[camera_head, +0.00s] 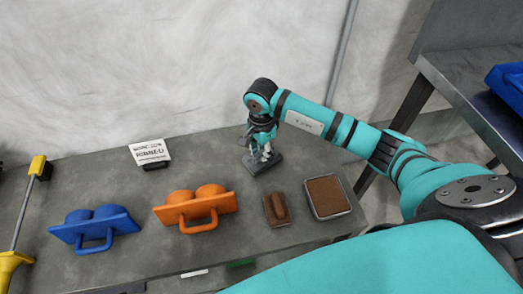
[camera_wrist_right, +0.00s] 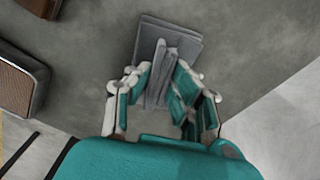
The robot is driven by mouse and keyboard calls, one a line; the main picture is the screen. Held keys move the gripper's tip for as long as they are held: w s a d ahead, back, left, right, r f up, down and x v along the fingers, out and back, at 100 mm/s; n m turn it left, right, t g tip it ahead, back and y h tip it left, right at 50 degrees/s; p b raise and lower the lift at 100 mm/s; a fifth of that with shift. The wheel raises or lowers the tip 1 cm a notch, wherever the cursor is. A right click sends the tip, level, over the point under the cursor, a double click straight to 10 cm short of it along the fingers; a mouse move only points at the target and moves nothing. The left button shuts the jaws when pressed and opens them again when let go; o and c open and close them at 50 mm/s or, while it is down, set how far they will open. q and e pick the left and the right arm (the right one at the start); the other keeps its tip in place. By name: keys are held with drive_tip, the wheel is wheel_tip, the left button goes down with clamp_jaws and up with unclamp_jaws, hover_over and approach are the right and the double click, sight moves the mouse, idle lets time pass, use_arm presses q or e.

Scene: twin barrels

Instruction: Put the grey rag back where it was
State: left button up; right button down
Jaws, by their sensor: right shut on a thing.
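The grey rag (camera_head: 268,164) is a dark flat square near the back of the grey table, right of the middle. My right gripper (camera_head: 264,148) reaches down onto it from above. In the right wrist view the rag (camera_wrist_right: 190,44) shows a pinched, raised fold between the fingers of my right gripper (camera_wrist_right: 162,85), which is shut on it. The rag's flat part spreads beyond the fingertips. It is at or just above the table top; I cannot tell whether it touches. My left gripper is not in view.
On the table (camera_head: 120,262) stand a blue double-barrel piece (camera_head: 95,222), an orange one (camera_head: 195,200), a brown block (camera_head: 277,209), a brown-filled tray (camera_head: 327,196) and a white sign (camera_head: 150,151). A yellow-ended rod (camera_head: 30,205) is at left. A blue bin (camera_head: 510,85) sits far right.

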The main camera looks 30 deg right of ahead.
sight(262, 151)
drive_tip(key=c, duration=1.2)
unclamp_jaws()
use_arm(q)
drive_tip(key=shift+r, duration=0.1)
use_arm(e)
drive_tip(key=shift+r, duration=0.1)
use_arm(q)
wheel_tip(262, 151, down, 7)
drive_tip(key=p, duration=0.2)
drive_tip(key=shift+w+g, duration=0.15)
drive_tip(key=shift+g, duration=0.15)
use_arm(e)
wheel_tip(262, 151, up, 12)
